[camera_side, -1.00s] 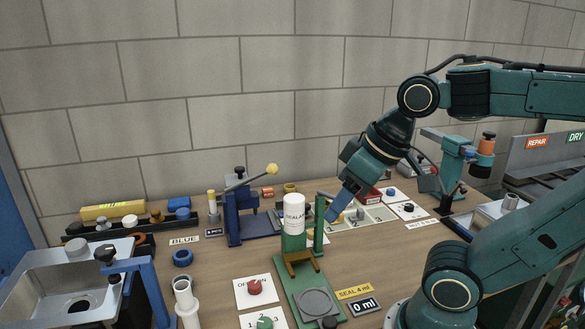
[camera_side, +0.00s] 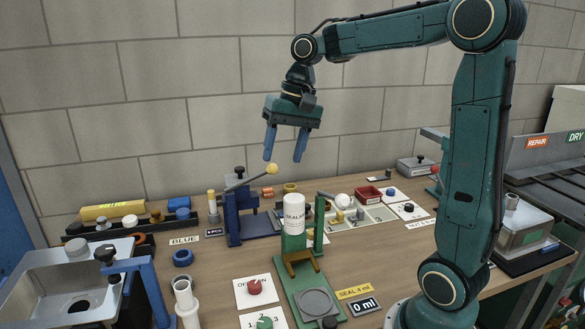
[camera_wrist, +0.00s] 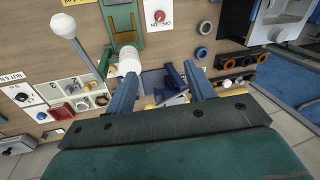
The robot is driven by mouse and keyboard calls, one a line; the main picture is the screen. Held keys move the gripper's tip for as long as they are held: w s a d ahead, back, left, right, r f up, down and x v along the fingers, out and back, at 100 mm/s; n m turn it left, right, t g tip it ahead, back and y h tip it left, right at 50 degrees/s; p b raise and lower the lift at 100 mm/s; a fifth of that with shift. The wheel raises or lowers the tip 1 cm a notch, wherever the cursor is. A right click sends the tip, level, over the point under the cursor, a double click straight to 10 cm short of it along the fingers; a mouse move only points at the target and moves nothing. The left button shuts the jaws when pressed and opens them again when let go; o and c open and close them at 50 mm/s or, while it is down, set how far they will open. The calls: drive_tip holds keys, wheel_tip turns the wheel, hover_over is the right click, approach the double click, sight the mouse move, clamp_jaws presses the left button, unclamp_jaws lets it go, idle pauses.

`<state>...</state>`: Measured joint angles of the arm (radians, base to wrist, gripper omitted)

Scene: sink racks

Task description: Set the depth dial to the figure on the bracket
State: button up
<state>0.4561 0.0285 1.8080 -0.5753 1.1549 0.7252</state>
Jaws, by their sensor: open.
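My gripper (camera_side: 284,158) is open and empty, fingers pointing down, high above the back of the bench. In the side view it appears just above the yellow ball of a lever on the blue press (camera_side: 233,215). In the wrist view the press (camera_wrist: 160,82) shows between the fingers. A green knob (camera_side: 264,323) sits on a white plate marked 1 2 3 at the bottom edge, partly cut off. A red knob (camera_side: 254,287) sits on the OFF/ON plate. I cannot tell which knob is the depth dial. No figure on a bracket is readable.
A green stand (camera_side: 285,275) holds a white sealant bottle (camera_side: 294,212). A yellow SEAL label (camera_side: 355,291) and a 0 ml readout (camera_side: 365,305) lie beside it. A metal sink (camera_side: 70,280) is at left. Numbered trays (camera_side: 365,215) stand at right.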

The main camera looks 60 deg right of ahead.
drive_tip(key=w+d+f+m+g+y, duration=0.15)
drive_tip(key=d+f, duration=0.25)
drive_tip(key=d, duration=0.4)
drive_tip(key=w+d+f+m, duration=0.3)
drive_tip(key=d+f, duration=0.1)
drive_tip(key=d, duration=0.4)
drive_tip(key=s+d+f+m+g+y, duration=0.1)
drive_tip(key=d+f+m+g, duration=0.1)
drive_tip(key=d+f, duration=0.6)
wheel_tip(320, 180, down, 3)
drive_tip(key=shift+s+d+f, duration=0.15)
drive_tip(key=shift+s, duration=0.15)
drive_tip(key=shift+f+m, duration=0.15)
drive_tip(key=shift+m, duration=0.1)
drive_tip(key=x, duration=1.3)
drive_tip(key=shift+f, duration=0.25)
